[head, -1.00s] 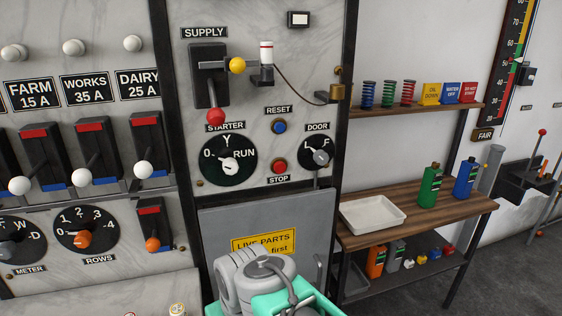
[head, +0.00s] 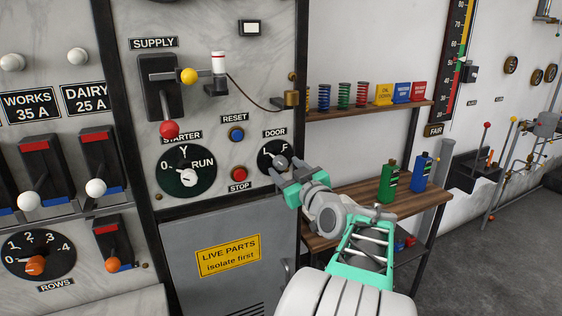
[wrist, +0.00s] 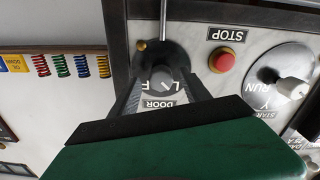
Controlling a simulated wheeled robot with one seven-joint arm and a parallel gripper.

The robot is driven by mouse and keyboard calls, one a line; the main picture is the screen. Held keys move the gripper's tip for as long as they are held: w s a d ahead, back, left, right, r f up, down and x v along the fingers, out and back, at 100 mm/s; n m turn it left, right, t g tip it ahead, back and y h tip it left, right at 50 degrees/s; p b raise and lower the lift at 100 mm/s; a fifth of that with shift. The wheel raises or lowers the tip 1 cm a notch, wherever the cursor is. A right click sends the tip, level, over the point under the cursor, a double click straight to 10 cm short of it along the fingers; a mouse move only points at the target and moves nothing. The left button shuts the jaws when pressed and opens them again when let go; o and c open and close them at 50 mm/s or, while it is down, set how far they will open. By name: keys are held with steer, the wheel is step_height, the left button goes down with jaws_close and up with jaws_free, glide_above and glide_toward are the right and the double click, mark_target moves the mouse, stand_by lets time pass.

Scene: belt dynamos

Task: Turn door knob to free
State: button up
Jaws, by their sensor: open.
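The door knob (head: 281,161) is a grey knob on a round black dial marked L and F, under the DOOR label on the panel. It also shows in the wrist view (wrist: 160,79), upside down, between the finger ends. My gripper (head: 285,170) is open at the dial, its green-and-grey fingers reaching in from the lower right. In the wrist view its two fingers (wrist: 162,90) stand apart on either side of the knob; I cannot tell whether they touch it. Which letter the knob points to is unclear. The gripper hides the dial's lower part in the head view.
A red STOP button (head: 239,174) and a blue RESET button (head: 236,134) sit left of the dial. The starter dial (head: 187,170) is farther left. The grey LIVE PARTS door (head: 190,270) is below. A wooden bench (head: 360,195) with bottles stands at the right.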

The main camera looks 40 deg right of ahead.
mark_target(283, 166)
steer(key=x, duration=0.3)
steer(key=shift+w+d+p, duration=0.1)
steer(key=shift+w+p, duration=0.15)
steer(key=shift+p, duration=0.1)
jaws_close()
